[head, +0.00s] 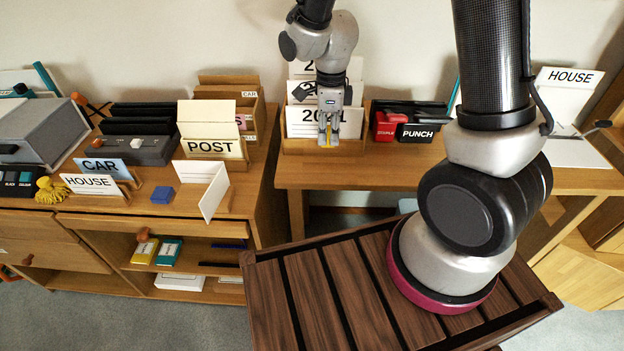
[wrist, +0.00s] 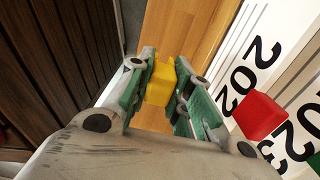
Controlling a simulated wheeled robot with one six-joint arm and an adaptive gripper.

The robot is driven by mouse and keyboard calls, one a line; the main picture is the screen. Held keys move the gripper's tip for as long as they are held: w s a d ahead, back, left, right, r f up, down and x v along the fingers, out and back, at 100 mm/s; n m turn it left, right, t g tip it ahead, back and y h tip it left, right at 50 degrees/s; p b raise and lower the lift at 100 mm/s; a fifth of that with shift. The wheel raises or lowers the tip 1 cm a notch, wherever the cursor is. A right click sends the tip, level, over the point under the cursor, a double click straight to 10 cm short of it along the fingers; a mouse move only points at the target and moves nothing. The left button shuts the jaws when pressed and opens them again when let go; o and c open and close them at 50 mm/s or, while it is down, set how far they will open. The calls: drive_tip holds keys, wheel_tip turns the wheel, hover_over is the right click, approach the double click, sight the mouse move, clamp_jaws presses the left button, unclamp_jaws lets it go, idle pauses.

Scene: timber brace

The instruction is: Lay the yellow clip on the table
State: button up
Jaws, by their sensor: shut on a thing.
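The yellow clip (wrist: 160,82) is between the fingers of my gripper (wrist: 163,90) in the wrist view, and the gripper is shut on it. In the head view my gripper (head: 328,132) points down at the front of the year-marked card file, with the yellow clip (head: 327,141) at its tips. The wooden table (head: 350,174) lies below the clip; its top also shows in the wrist view (wrist: 190,30). I cannot tell whether the clip touches the tabletop.
The file of year cards (head: 350,122) stands right behind my gripper. A red stapler (head: 384,127) and a black punch box (head: 417,133) stand to its right. A red block (wrist: 258,115) shows near the cards. The table's front strip is clear.

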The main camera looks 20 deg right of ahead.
drive_tip(key=f, duration=0.6)
drive_tip(key=w+f, duration=0.1)
drive_tip(key=f, duration=0.3)
drive_tip(key=shift+a, duration=0.35)
drive_tip(key=shift+f, duration=0.1)
drive_tip(key=o, duration=0.8)
